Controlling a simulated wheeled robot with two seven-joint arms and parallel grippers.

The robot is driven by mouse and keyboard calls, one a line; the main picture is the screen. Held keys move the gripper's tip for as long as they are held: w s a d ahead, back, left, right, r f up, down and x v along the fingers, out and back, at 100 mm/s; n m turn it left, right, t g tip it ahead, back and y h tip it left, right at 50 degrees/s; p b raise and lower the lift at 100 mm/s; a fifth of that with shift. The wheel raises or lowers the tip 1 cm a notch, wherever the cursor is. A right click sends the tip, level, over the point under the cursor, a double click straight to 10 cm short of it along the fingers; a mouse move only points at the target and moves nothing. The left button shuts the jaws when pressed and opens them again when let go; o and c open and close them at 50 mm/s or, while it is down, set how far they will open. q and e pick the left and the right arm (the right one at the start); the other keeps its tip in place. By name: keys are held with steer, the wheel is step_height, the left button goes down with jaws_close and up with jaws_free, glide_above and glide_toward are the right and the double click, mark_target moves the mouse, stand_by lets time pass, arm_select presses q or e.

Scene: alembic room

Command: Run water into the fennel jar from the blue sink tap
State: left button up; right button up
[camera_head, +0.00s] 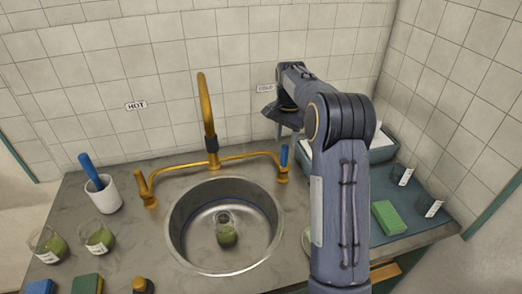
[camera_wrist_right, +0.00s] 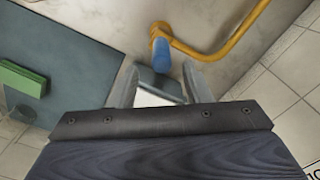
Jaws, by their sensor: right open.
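A small glass jar (camera_head: 227,236) with green contents stands in the round steel sink (camera_head: 180,238), below the brass spout (camera_head: 206,105). I cannot read a label on it, so I cannot tell if it is the fennel jar. The blue tap handle (camera_head: 284,156) is at the right end of the brass tap, below the COLD sign. My right gripper (camera_head: 289,134) is open above this handle. In the right wrist view, the blue handle (camera_wrist_right: 161,56) lies just beyond and between the open fingertips (camera_wrist_right: 160,68); contact is not visible. My left gripper is out of view.
Two labelled jars (camera_head: 98,238) with green contents stand left of the sink, near a white cup (camera_head: 106,197) holding a blue-handled tool. Sponges lie at the front left. The tiled wall is close behind.

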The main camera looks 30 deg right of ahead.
mark_target(284, 155)
steer(key=shift+w+f, duration=0.15)
steer(key=shift+f, duration=0.2)
steer(key=shift+f+p, duration=0.4)
steer(key=shift+f, duration=3.2)
jaws_close()
